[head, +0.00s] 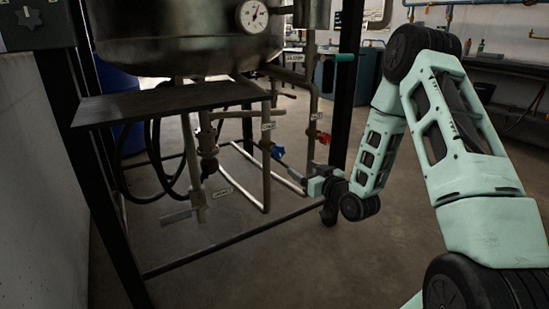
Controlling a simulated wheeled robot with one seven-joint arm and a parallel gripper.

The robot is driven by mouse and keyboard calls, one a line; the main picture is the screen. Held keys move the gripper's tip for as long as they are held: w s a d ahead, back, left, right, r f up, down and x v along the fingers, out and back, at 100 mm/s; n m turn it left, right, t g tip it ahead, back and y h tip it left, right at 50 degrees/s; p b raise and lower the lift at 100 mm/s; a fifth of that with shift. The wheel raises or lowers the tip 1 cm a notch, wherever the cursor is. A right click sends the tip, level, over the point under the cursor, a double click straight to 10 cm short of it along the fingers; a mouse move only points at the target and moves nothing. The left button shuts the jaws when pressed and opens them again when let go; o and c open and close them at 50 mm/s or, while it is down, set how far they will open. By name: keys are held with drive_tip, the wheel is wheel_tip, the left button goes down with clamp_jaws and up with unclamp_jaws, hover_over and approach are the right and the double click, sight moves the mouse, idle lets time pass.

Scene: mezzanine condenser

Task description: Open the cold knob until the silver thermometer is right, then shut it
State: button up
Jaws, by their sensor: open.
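The blue knob (277,152), which looks like the cold one, sits on a thin vertical pipe below the vessel. My gripper (284,163) reaches in from the right with its fingers at the blue knob. It is open; whether the fingers touch the knob or stand just short of it is too small to tell. The silver thermometer (252,16) is a round white dial on the front of the metal vessel (170,35). Its dark needle points up and slightly right; the scale is too small to read.
A red knob (323,137) is on the pipe just right of the blue one. A teal handle (345,57) sticks out higher up. A dark shelf plate (165,103) and black frame post (347,85) stand close by. Open floor (270,270) lies in front.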

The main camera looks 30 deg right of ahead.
sight(275, 149)
drive_tip(key=w+b, duration=0.2)
drive_tip(key=w, duration=0.6)
drive_tip(key=w+b, duration=0.3)
drive_tip(key=w, duration=0.6)
drive_tip(key=shift+w+a+r, duration=0.1)
drive_tip(key=shift+w+a, duration=0.05)
drive_tip(key=shift+a, duration=0.05)
drive_tip(key=c, duration=1)
